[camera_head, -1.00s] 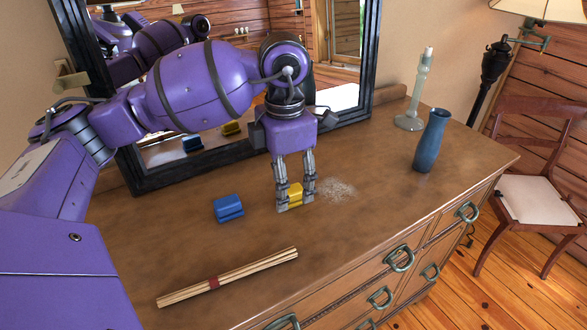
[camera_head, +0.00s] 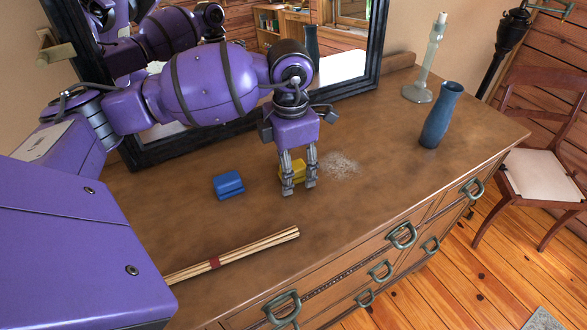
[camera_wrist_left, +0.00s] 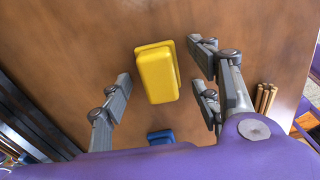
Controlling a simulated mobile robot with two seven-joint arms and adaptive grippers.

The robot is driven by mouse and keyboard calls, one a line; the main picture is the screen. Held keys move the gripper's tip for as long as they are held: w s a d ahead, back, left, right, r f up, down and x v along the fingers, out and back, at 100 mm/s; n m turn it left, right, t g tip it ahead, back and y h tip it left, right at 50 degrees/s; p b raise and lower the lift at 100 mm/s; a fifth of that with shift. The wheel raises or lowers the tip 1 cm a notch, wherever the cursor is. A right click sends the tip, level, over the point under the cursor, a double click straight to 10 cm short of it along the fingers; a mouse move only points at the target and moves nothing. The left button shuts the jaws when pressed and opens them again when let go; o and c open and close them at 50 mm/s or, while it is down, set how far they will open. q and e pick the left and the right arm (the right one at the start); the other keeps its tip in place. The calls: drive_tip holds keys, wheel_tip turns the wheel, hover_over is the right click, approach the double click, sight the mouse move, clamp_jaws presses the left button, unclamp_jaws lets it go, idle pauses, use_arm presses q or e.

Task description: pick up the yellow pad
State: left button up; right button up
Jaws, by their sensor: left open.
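The yellow pad (camera_head: 292,170) is a small block on the dresser top, partly hidden behind my gripper's fingers in the head view. My left gripper (camera_head: 299,187) points down over it with open fingers. In the left wrist view the yellow pad (camera_wrist_left: 157,74) shows between the open fingers, with bare wood visible on either side. Nothing is held. My right gripper is not in view.
A blue pad (camera_head: 228,185) lies left of the yellow one. A tied bundle of sticks (camera_head: 240,254) lies near the front edge. A blue vase (camera_head: 440,115) and a glass candlestick (camera_head: 424,70) stand at right. A mirror (camera_head: 345,65) stands behind. Whitish specks (camera_head: 341,164) lie right of the gripper.

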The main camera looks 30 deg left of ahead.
use_arm(q)
drive_tip(key=c, duration=1.2)
drive_tip(key=shift+r, duration=0.1)
drive_tip(key=shift+r, duration=0.45)
drive_tip(key=s+d+r, duration=0.2)
drive_tip(key=d+r, duration=0.2)
drive_tip(key=s+d+r, duration=0.2)
drive_tip(key=d+r, duration=0.2)
drive_tip(key=s+d+r+b, duration=0.1)
drive_tip(key=s+d+r, duration=0.1)
drive_tip(key=d+r, duration=0.2)
drive_tip(key=shift+s+d, duration=0.25)
